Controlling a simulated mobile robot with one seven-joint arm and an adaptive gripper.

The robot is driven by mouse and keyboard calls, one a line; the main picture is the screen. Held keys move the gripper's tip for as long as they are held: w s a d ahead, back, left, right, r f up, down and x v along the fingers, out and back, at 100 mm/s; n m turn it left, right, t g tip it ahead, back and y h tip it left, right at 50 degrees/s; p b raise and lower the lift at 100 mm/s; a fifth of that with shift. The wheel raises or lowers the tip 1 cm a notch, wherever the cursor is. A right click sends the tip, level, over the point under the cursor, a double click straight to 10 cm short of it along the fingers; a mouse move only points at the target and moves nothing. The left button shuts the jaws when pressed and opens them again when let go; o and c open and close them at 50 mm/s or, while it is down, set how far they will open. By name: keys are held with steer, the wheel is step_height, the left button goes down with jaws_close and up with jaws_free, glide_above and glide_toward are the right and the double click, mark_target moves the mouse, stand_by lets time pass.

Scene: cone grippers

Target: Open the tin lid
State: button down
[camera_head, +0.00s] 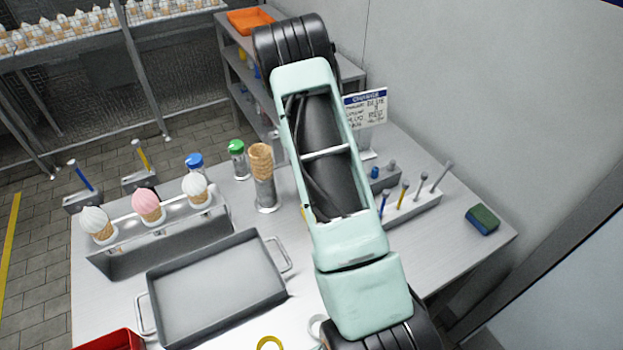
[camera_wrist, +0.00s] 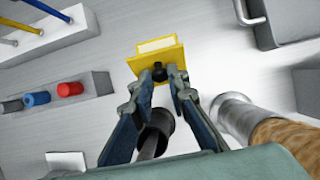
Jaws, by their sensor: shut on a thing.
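The yellow tin (camera_wrist: 172,53) shows in the wrist view as a small square yellow shape with a pale rectangular panel. A black knob (camera_wrist: 158,74) stands at its near side. My gripper (camera_wrist: 160,76) is shut on this knob, with a fingertip on either side. I cannot tell where lid and tin part, or whether the lid is raised. In the head view my arm covers the gripper and nearly all of the tin; only a yellow sliver (camera_head: 304,215) shows at the arm's left edge.
A metal cup with stacked cones (camera_head: 262,170) stands close to the left of my arm. A grey tray (camera_head: 215,285) and a cone rack (camera_head: 150,255) lie further left. A tool block (camera_head: 410,207), a sign (camera_head: 367,108) and a sponge (camera_head: 482,220) are on the right.

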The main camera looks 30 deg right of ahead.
steer(key=shift+w+g, duration=0.35)
steer(key=shift+g, duration=0.15)
steer(key=shift+w, duration=0.1)
steer(key=c, duration=1.8)
jaws_free()
steer(key=shift+c, duration=0.2)
steer(key=v, duration=1.2)
steer(key=shift+w+f, duration=0.1)
